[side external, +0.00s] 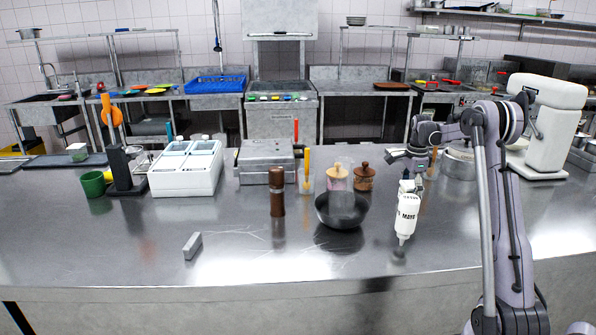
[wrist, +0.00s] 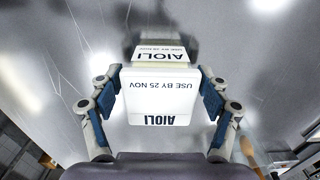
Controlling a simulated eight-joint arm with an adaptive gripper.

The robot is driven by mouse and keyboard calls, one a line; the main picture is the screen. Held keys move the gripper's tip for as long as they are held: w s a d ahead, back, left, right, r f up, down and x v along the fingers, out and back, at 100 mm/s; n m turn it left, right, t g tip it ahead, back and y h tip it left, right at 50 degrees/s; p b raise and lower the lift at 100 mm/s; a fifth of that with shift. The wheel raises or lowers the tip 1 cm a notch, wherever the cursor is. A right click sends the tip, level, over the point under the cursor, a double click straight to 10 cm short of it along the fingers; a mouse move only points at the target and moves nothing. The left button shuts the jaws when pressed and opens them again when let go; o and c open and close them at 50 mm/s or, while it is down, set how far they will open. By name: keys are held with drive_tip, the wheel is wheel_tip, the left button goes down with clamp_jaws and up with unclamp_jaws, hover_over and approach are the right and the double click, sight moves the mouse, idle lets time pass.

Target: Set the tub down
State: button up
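A white tub (wrist: 160,92) with AIOLI lettering and "USE BY 25 NOV" sits between the two blue finger pads of my gripper (wrist: 160,98) in the wrist view. The pads lie against its left and right sides, so the gripper is shut on it. In the side view my gripper (side external: 404,164) is at the right of the middle, above the steel counter (side external: 130,240). A small white part with dark marks (side external: 408,187) shows just below it, partly hidden behind a white bottle. I cannot tell whether the tub's base touches the counter.
The white labelled bottle (side external: 407,215) stands in front of my gripper. A dark bowl (side external: 341,212) and a brown mill (side external: 277,193) are to its left. A lidded wooden-topped jar (side external: 364,180) is behind. A grey block (side external: 193,246) lies at front left. The front counter is mostly clear.

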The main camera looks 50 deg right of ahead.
sight(411, 184)
drive_tip(key=shift+r, duration=0.1)
wheel_tip(411, 184, up, 12)
drive_tip(key=shift+r, duration=0.1)
idle(0.5)
